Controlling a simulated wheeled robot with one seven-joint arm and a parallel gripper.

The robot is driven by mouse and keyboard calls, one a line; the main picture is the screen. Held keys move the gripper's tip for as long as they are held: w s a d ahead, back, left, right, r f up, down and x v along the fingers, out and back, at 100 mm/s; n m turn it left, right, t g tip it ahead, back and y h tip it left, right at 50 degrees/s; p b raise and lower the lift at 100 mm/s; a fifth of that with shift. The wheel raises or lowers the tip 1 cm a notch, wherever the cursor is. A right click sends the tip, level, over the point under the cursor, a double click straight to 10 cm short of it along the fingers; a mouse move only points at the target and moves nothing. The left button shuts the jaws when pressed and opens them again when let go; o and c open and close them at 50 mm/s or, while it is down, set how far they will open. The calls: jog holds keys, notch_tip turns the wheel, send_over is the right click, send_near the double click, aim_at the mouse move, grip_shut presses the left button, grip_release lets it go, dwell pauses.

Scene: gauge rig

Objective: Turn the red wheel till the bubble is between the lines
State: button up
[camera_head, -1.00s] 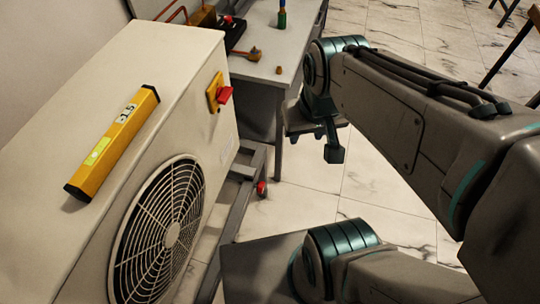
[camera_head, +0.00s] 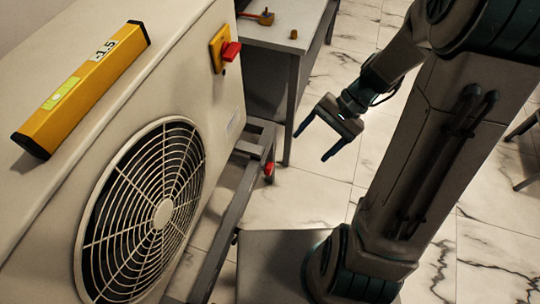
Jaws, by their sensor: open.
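A yellow spirit level (camera_head: 88,88) lies on top of the pale fan unit. Its green vial (camera_head: 60,93) shows a small pale bubble; I cannot make out the lines. Its display (camera_head: 104,49) seems to read -1.5. A small red wheel (camera_head: 268,170) sits low on the grey frame under the unit, at the end of the frame near the bench. My gripper (camera_head: 311,147) is open and empty, to the right of the red wheel and apart from it, its fingers pointing down and left.
A red switch knob on a yellow plate (camera_head: 217,47) is on the unit's side. The round fan grille (camera_head: 145,215) faces me. A grey bench (camera_head: 285,25) behind carries a wooden-handled tool (camera_head: 262,18) and a small brown piece (camera_head: 293,34). Marble floor is clear around my gripper.

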jog(key=w+f+m+t+y+b, duration=0.1)
jog(key=w+f+m+y+b, duration=0.2)
jog(key=f, duration=0.6)
jog(key=w+f+m+y+b, duration=0.25)
jog(key=f+b, duration=0.25)
jog(key=f, duration=0.4)
jog(key=m+t+y+b, duration=0.5)
jog(key=m+t+b, duration=0.3)
jog(key=m, duration=0.1)
send_near(272, 169)
jog(key=shift+h, duration=0.25)
jog(key=b+x, duration=0.2)
jog(key=x, duration=0.8)
jog(key=shift+w+a, duration=0.1)
jog(key=shift+a, duration=0.2)
jog(key=c, duration=1)
